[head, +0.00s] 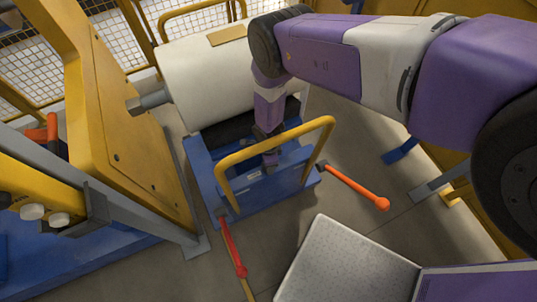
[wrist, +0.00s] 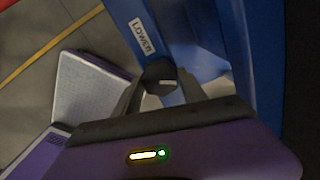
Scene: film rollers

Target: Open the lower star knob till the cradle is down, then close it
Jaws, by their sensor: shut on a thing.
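The dark lower star knob (wrist: 160,76) sits beside a LOWER label (wrist: 142,37) on a blue panel in the wrist view. My gripper (wrist: 163,90) is shut on it, a finger on each side. In the head view my gripper (head: 270,158) reaches down to the blue cart, inside its yellow handle, and the knob cannot be made out there. The cradle (head: 228,134) shows as a dark band on the cart, under a large white roll (head: 210,80). My arm hides part of both, and I cannot tell whether roll and cradle touch.
The yellow handle (head: 275,142) arches close around my gripper. Red-orange levers (head: 355,187) stick out at the cart's front, another at the lower left (head: 233,255). A yellow machine frame (head: 130,130) stands left.

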